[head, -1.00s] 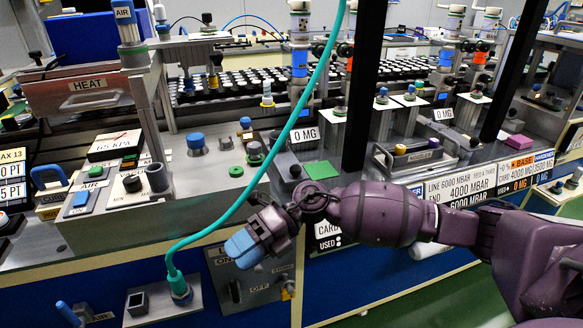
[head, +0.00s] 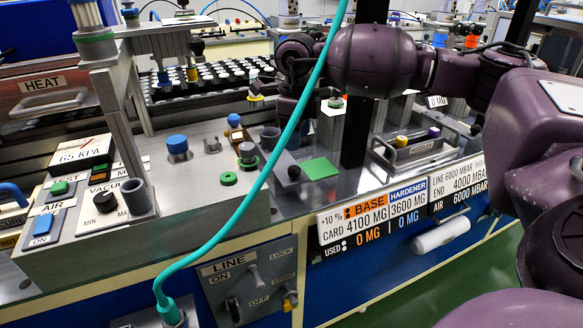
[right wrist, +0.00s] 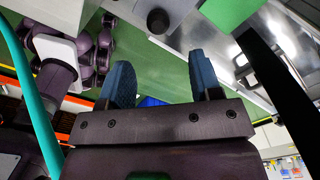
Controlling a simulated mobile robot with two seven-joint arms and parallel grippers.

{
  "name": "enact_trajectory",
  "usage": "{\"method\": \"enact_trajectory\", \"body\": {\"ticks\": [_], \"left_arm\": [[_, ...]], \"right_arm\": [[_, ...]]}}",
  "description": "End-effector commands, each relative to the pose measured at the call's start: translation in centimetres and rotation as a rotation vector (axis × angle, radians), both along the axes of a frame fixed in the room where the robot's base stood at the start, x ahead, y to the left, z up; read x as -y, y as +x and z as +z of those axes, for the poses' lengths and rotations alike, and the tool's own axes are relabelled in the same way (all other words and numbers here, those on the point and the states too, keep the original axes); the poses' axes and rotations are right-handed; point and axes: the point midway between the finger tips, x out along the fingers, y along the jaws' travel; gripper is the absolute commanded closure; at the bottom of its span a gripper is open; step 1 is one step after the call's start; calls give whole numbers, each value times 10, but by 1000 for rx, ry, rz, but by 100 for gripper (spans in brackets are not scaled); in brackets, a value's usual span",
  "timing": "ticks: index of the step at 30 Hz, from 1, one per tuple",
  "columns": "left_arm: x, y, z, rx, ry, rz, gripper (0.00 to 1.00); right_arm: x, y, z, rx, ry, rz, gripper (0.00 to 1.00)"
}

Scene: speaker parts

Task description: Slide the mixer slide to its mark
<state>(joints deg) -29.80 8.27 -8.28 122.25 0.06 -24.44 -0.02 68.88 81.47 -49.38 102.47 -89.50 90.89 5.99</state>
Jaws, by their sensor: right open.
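A grey sliding carriage with a front handle and a small label (head: 410,150) sits on the bench right of centre in the head view; it may be the mixer slide, but its label is too small to read surely. A yellow cap and a purple cap stand on it. I cannot make out its mark. My right gripper (right wrist: 160,62) is open and empty, its two blue fingers apart in the right wrist view. In the head view its dark hand (head: 289,108) hangs above the bench, left of the carriage; its fingertips cannot be made out. My left gripper is not in view.
A teal hose (head: 253,190) crosses in front of the bench. A dark post (head: 358,130) stands between the hand and the carriage. A green pad (head: 320,168) lies on the bench, also in the right wrist view (right wrist: 228,12). A bottle rack (head: 210,80) stands behind.

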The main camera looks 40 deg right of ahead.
Motion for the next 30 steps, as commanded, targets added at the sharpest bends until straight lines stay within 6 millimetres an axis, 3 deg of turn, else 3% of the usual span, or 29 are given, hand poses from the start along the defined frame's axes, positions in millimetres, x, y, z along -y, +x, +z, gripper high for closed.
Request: {"method": "enact_trajectory", "body": {"ticks": [7,15,21,30], "left_arm": [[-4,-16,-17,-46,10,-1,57],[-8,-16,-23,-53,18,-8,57],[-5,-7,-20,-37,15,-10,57],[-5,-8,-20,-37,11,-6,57]], "right_arm": [[-1,-1,-46,-9,3,1,42],[-1,-1,-85,-7,3,1,42],[-1,-1,-96,-3,4,1,42],[-1,0,-97,-1,4,1,42]]}}
